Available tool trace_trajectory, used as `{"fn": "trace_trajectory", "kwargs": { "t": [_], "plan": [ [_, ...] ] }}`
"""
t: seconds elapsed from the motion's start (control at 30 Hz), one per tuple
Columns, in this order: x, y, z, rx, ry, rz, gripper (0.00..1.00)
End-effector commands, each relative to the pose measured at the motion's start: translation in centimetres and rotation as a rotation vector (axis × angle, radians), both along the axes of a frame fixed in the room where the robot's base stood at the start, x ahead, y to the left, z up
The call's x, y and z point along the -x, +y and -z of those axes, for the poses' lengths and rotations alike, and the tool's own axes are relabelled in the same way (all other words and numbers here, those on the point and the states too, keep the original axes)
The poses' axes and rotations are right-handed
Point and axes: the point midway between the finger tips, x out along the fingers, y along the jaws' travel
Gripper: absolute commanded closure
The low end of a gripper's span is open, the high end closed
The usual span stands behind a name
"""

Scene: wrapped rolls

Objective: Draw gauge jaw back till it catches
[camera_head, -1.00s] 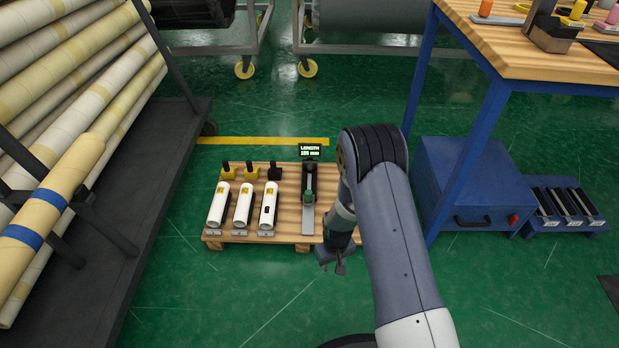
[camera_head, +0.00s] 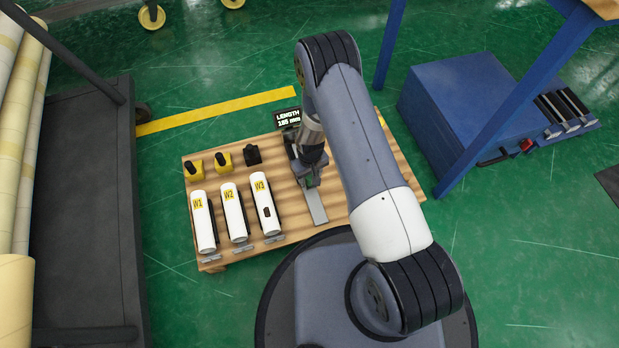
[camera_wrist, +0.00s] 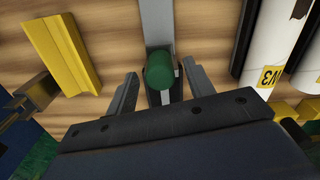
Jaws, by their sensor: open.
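The length gauge stands on a wooden pallet (camera_head: 222,262), with a dark display (camera_head: 288,117) reading LENGTH and a value in mm that looks like 105. Its grey rail (camera_head: 317,207) runs toward my base. The green knob of the gauge jaw (camera_wrist: 160,70) shows in the wrist view at the rail's near end. My gripper (camera_wrist: 160,88) is open, one finger on each side of the knob, with visible gaps. In the head view my gripper (camera_head: 309,178) is over the gauge and largely hides the jaw.
White rolls W1 (camera_head: 204,222), W2 (camera_head: 234,212) and W3 (camera_head: 265,205) lie left of the gauge, with yellow and black clamps behind. A yellow block (camera_wrist: 62,50) shows left in the wrist view. A blue cabinet (camera_head: 465,105) stands right, a roll rack (camera_head: 85,210) left.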

Motion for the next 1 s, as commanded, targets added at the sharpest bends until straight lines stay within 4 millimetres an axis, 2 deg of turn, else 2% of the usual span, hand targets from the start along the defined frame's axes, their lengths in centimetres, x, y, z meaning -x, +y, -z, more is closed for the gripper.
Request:
{"fn": "trace_trajectory", "kwargs": {
  "t": [0.03, 0.13, 0.47, 1.0],
  "plan": [
    [0.06, -0.03, 0.83, 0.001, 0.002, 0.000, 0.50],
    [-0.02, 0.00, 1.38, 0.000, -0.001, 0.000, 0.50],
    [-0.03, 0.00, 1.56, 0.000, -0.001, 0.000, 0.50],
    [-0.02, -0.02, 1.55, 0.000, -0.001, 0.000, 0.94]
  ]
}}
